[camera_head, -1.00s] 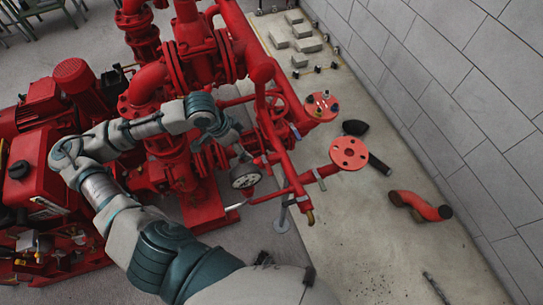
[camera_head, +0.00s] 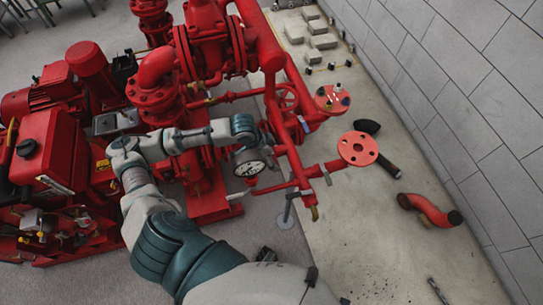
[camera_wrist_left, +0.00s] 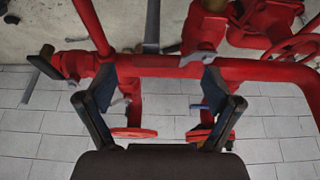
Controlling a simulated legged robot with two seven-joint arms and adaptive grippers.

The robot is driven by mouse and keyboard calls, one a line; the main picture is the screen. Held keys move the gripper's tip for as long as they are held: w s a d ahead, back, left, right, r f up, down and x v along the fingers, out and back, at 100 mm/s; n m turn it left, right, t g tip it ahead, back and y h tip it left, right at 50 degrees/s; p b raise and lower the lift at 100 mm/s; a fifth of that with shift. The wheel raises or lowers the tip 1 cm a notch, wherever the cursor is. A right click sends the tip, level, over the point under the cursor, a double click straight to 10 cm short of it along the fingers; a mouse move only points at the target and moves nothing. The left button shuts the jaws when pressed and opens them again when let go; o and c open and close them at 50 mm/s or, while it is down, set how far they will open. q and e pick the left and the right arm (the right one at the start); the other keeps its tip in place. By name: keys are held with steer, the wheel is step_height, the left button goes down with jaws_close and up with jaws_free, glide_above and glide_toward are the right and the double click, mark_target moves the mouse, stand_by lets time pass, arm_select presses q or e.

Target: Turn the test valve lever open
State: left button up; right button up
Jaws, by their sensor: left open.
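Several small valve levers sit on the red pipework, and I cannot tell for sure which is the test valve lever. In the head view, a grey lever (camera_head: 327,175) is on the branch below the nearer round flange (camera_head: 358,149). In the left wrist view, a small grey lever (camera_wrist_left: 193,58) is on the crossing red pipe (camera_wrist_left: 155,65), near the right fingertip. My left gripper (camera_wrist_left: 158,80) is open, its fingertips at either end of this pipe stretch; contact is unclear. In the head view my wrist hides most of it. My right gripper is out of view.
A pressure gauge (camera_head: 250,166) is close beside my left wrist. A red handwheel (camera_head: 288,97) and upright pipes crowd the area. A loose red elbow (camera_head: 430,209) lies on the concrete near the grey block wall (camera_head: 450,90). The floor at lower right is mostly clear.

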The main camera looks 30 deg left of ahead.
arm_select(q)
steer(key=shift+w+d+f, duration=0.1)
steer(key=shift+d+f, duration=0.25)
steer(key=shift+a, duration=0.35)
steer(key=shift+c, duration=0.4)
steer(key=shift+a+f, duration=0.15)
steer(key=shift+a, duration=0.2)
steer(key=c, duration=0.8)
steer(key=shift+d, duration=0.2)
steer(key=c, duration=0.8)
steer(key=shift+d, duration=0.15)
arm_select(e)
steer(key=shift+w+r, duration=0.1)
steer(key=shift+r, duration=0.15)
arm_select(q)
steer(key=shift+r, duration=0.2)
